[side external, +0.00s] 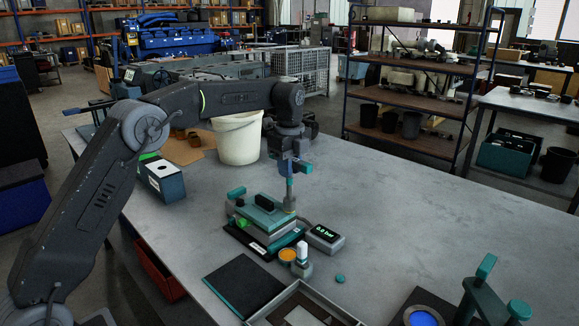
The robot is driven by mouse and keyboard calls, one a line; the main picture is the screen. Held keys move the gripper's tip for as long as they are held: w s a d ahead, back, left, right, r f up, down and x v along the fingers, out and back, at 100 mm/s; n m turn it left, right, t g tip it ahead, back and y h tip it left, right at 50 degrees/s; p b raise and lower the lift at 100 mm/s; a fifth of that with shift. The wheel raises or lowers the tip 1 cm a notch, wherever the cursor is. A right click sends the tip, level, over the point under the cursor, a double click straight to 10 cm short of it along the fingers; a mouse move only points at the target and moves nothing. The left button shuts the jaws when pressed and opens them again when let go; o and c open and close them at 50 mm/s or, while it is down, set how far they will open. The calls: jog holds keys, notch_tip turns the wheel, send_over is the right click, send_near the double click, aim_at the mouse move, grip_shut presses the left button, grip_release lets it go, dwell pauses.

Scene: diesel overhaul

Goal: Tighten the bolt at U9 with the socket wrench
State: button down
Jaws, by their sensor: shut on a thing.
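My gripper (290,170) points straight down over the right end of a teal-and-grey fixture (268,216) on the table. It is shut on a slim upright tool, which looks like the socket wrench (290,193). The wrench's lower end reaches down to a small brass-coloured part at the fixture's right end. I cannot tell whether the socket is seated on a bolt. The bolt at U9 cannot be made out, and no U9 label is readable from here.
A display box (324,238) reading 0.0 bar stands right of the fixture. An orange-topped cup (287,255) and a white-capped bottle (302,260) stand in front. A white bucket (238,138) stands behind. The table's right side (420,220) is mostly clear.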

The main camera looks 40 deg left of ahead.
jog(key=m, duration=0.3)
jog(key=shift+a+f, duration=0.1)
jog(key=shift+f, duration=0.2)
